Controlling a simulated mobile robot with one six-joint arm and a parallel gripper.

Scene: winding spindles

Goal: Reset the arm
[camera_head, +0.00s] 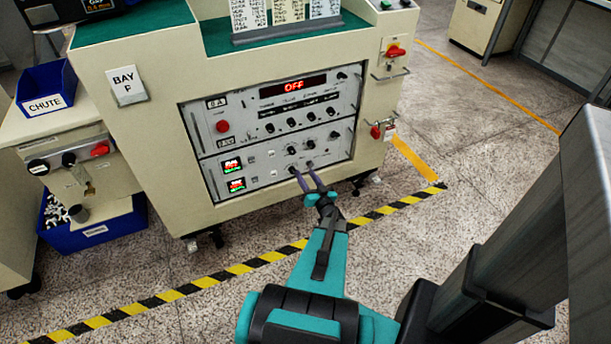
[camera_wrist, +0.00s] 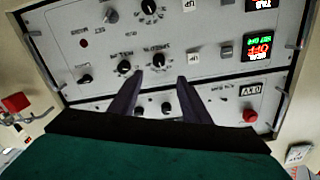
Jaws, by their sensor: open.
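My gripper (camera_head: 308,182) is open in the head view, with its two purple-grey fingers pointing at the lower front panel of the cream machine (camera_head: 145,150). In the wrist view my gripper (camera_wrist: 160,76) shows its fingers apart, with nothing held between them. The fingertips are near two black knobs on the control panel (camera_head: 275,125); I cannot tell whether they touch. In the wrist view one knob (camera_wrist: 158,60) and another knob (camera_wrist: 125,67) sit just beyond the fingertips. My arm reaches forward, low over the floor.
The panel display (camera_head: 293,85) reads OFF. A blue CHUTE bin (camera_head: 46,90) and a lower blue bin (camera_head: 95,228) are at the left. A red-handled switch (camera_head: 394,51) and a red lock (camera_head: 378,131) are at the right. Yellow-black tape (camera_head: 215,277) crosses the open floor.

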